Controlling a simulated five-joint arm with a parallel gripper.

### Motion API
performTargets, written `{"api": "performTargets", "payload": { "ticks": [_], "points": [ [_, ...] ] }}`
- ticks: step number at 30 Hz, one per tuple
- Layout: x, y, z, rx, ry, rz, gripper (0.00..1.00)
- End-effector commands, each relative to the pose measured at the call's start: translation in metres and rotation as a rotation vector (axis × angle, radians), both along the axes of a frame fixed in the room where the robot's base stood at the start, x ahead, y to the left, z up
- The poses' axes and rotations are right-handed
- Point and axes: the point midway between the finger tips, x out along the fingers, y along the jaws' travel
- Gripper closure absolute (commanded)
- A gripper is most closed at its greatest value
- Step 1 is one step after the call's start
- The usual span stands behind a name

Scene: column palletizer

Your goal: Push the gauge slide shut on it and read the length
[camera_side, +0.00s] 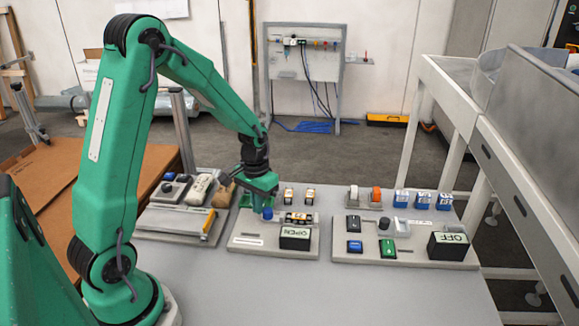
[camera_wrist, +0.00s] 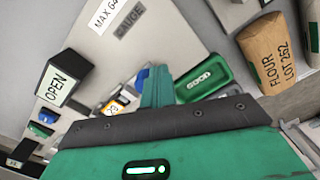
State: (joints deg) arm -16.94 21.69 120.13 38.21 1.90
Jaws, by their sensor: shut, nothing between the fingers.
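The length gauge's pale plate (camera_side: 247,241) stands mid-table, its display (camera_side: 295,237) reading OPEN. The display also shows in the wrist view (camera_wrist: 60,85). A blue knob (camera_side: 267,213), seemingly on the gauge slide, stands left of a black, white and orange striped piece (camera_side: 299,217) lying on the gauge. The knob (camera_wrist: 137,78) and part of the piece (camera_wrist: 114,105) show in the wrist view. My gripper (camera_side: 265,201) is shut and empty, down at the blue knob. Whether it touches the knob I cannot tell. The slide itself is mostly hidden.
A green GOOD tray (camera_wrist: 203,78) lies close beside my gripper. Two similar striped pieces (camera_side: 289,195) stand behind the gauge. The table front is clear.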

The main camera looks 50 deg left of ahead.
Motion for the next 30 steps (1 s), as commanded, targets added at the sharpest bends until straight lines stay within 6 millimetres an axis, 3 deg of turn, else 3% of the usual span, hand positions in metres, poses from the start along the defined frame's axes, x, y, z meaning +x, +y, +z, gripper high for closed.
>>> {"api": "performTargets", "payload": {
  "ticks": [30],
  "points": [
    [0.0080, -0.0081, 0.0002, 0.000, -0.001, -0.001, 1.00]
  ]
}}
